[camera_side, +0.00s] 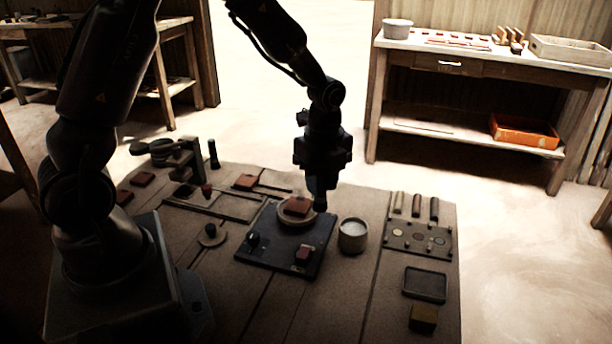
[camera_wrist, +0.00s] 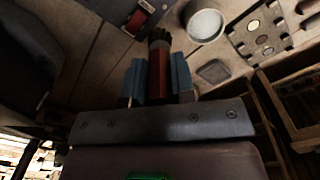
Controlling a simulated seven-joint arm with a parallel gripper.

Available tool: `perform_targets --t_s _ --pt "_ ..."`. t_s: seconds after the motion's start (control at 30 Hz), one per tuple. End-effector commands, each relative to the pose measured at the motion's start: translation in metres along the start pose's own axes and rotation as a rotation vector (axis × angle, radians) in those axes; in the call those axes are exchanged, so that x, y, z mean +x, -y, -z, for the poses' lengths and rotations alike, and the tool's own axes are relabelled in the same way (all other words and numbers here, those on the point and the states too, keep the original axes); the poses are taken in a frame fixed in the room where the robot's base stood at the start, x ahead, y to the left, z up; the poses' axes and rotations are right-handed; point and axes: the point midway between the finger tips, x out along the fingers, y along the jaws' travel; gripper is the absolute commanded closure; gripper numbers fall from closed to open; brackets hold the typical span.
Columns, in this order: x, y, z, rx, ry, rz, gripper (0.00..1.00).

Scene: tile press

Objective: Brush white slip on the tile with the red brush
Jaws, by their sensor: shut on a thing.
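My gripper (camera_wrist: 159,80) is shut on the red brush (camera_wrist: 159,72) in the wrist view. Its red handle lies between the blue fingers, and its dark bristles point away from the palm. In the side view my gripper (camera_side: 321,190) hangs just right of the reddish tile (camera_side: 298,206), which lies on a pale round disc (camera_side: 284,220). The brush is hard to make out there, and I cannot tell whether the bristles touch anything. A cup (camera_side: 352,244) of white slip stands right of the board; it also shows in the wrist view (camera_wrist: 205,26).
The disc stands on a dark board (camera_side: 280,254) with a red block (camera_side: 304,254) and a dark knob (camera_side: 253,239). Side benches stand behind.

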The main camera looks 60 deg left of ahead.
Motion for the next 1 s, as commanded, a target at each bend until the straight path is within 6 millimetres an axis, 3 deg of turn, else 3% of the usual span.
perform_targets --t_s 0.13,0.3,0.47,1.0 --pt "0.008 0.036 0.023 0.008 0.004 0.004 1.00" --pt "0.004 0.063 0.030 -0.032 0.005 0.022 1.00" --pt "0.006 0.067 0.030 -0.063 0.001 0.021 1.00" --pt "0.055 0.067 0.030 -0.061 0.001 0.022 1.00"
